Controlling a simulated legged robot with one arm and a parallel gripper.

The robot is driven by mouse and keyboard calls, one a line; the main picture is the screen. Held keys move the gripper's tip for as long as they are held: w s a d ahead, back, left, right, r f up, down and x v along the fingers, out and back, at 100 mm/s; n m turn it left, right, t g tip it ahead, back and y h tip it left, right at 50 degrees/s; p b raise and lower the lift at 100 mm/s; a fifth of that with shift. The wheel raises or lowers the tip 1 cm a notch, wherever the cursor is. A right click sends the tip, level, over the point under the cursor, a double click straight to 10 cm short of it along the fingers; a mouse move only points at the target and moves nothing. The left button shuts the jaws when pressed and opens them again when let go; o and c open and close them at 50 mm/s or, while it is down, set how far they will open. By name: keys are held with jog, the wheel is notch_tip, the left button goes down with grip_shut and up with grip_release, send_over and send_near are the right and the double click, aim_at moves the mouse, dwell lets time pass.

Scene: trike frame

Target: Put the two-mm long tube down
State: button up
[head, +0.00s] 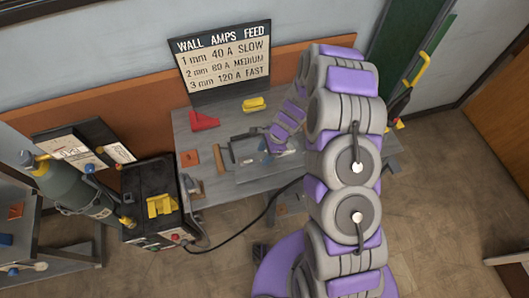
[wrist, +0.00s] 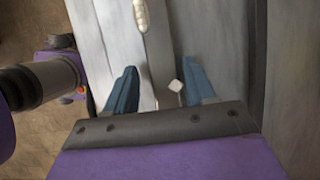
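My gripper (wrist: 160,92) points down over the workbench, with its two blue fingers spread apart. In the wrist view a long dark grey strip (wrist: 160,50) runs between the fingers, with paler metal on both sides. I cannot tell whether this strip is the two-mm long tube. It does not fill the gap between the fingers. A small pale square piece (wrist: 176,86) shows near the right finger. In the head view my gripper (head: 277,143) is small and low over the bench's grey plate (head: 250,172).
The workbench (head: 205,138) carries a red block (head: 203,121), a yellow block (head: 254,104) and a brown bar (head: 220,160). A sign (head: 222,62) stands behind. A black machine (head: 155,190) and a gas cylinder (head: 75,188) stand left. A cable crosses the bench's front.

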jog(key=shift+a, duration=0.5)
jog(key=shift+a+r, duration=0.15)
jog(key=shift+a, duration=0.05)
jog(key=s+d+r+n+p, duration=0.1)
jog(key=d+r+n, duration=0.15)
jog(key=r, duration=0.75)
jog(key=s+d+r+n+p, duration=0.1)
jog(key=s+d+r, duration=0.15)
jog(key=r, duration=0.75)
jog(key=s+d+r+n+h, duration=0.1)
jog(key=s+d+r+n, duration=0.2)
jog(key=s, duration=0.6)
jog(key=s+d+r+n+h, duration=0.2)
jog(key=s+d+r+n, duration=0.1)
jog(key=s+r, duration=0.5)
jog(key=s+d+r+n+h, duration=0.1)
jog(key=s+d+r+n, duration=0.2)
jog(key=s, duration=0.7)
notch_tip(320, 180, up, 3)
jog(key=shift+s+r+n+g, duration=0.2)
jog(key=shift+n+g, duration=0.1)
jog(key=shift+n, duration=0.85)
